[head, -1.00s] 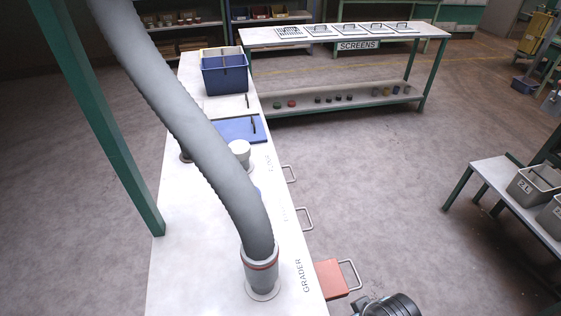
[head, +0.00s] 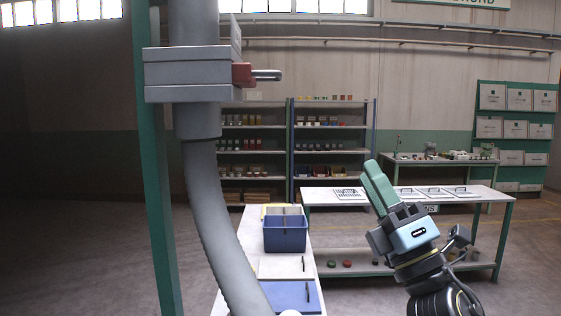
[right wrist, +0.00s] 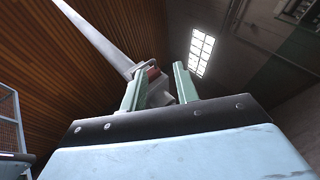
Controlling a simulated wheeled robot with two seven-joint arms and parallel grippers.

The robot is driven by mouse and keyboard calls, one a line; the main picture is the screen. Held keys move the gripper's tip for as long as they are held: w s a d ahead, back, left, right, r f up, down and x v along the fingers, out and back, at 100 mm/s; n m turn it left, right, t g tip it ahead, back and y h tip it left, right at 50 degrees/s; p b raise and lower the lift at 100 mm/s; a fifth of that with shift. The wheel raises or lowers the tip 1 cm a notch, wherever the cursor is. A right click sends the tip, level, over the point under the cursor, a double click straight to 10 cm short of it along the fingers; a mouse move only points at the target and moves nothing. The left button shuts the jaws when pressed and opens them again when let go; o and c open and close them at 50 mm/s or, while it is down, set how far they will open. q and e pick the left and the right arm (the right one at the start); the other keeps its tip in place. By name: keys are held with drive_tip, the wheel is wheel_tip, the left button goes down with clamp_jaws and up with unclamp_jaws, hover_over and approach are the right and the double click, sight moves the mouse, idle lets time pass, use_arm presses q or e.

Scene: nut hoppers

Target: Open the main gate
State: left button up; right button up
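The main gate appears to be the grey slide box (head: 188,74) set in the vertical pipe at the upper left of the head view. A red block with a metal pull handle (head: 266,75) sticks out of its right side. My right gripper (head: 378,188) is raised, lower and to the right of the handle, and apart from it. Its green fingers point up. In the right wrist view the fingers (right wrist: 158,85) stand apart with nothing held. The red block (right wrist: 153,74) and grey pipe show beyond them. My left gripper is not in view.
A green post (head: 158,190) stands beside the pipe. A grey hose (head: 225,235) runs down to the white bench, where a blue bin (head: 285,236) and a blue panel (head: 292,297) sit. A screens table (head: 455,192) is behind my right gripper. Air between gripper and handle looks clear.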

drive_tip(key=s+a+r+n+g+y, duration=0.2)
drive_tip(key=a+r+n+g+y, duration=0.15)
drive_tip(key=n+g+y, duration=0.5)
drive_tip(key=s+a+r+n+g+y, duration=0.25)
drive_tip(key=r+n+g, duration=0.3)
drive_tip(key=n, duration=0.65)
drive_tip(key=n+t+h, duration=0.2)
drive_tip(key=n+h, duration=1)
drive_tip(key=n, duration=0.2)
approach(279, 77)
drive_tip(key=w+d+r, duration=0.1)
drive_tip(key=d, duration=0.1)
drive_tip(key=p+x, duration=0.3)
drive_tip(key=x, duration=1)
drive_tip(key=shift+w+f, duration=0.1)
drive_tip(key=shift+w, duration=0.1)
drive_tip(key=shift+d, duration=0.1)
drive_tip(key=shift+c, duration=0.2)
clamp_jaws()
